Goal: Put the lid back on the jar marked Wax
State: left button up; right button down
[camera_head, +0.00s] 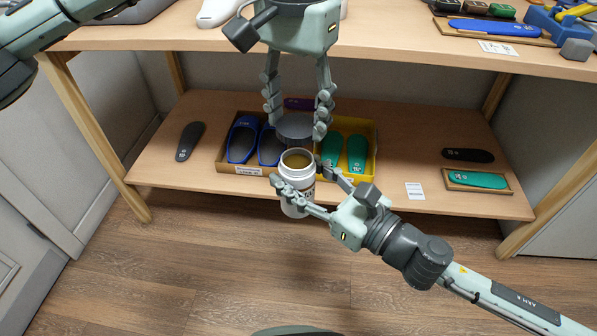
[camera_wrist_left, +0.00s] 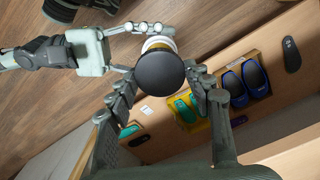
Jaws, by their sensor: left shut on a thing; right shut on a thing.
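The white jar (camera_head: 297,182), open at the top with tan contents showing, is upright in the air in front of the lower shelf. Its label is mostly hidden by a finger. My right gripper (camera_head: 296,189) is shut around the jar's body. The dark grey lid (camera_head: 295,129) is held by my left gripper (camera_head: 297,122), with its fingers on either side of it. In the head view the lid is just above the jar's mouth in the picture. In the left wrist view the lid (camera_wrist_left: 160,73) covers most of the jar (camera_wrist_left: 158,43), and my right gripper (camera_wrist_left: 143,50) shows behind it.
A dark insole (camera_head: 190,141) lies left, and a small tray (camera_head: 500,185) with a green insole lies right. The tabletop (camera_head: 400,45) is close behind my left gripper.

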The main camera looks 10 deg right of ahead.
aim_at(297, 125)
pick_arm(q)
jog(key=shift+f, duration=1.55)
jog(key=shift+f, duration=0.85)
jog(key=shift+f, duration=0.55)
jog(key=m, duration=0.6)
jog(key=o, duration=0.8)
jog(key=shift+c, duration=0.2)
jog(key=shift+r, duration=0.1)
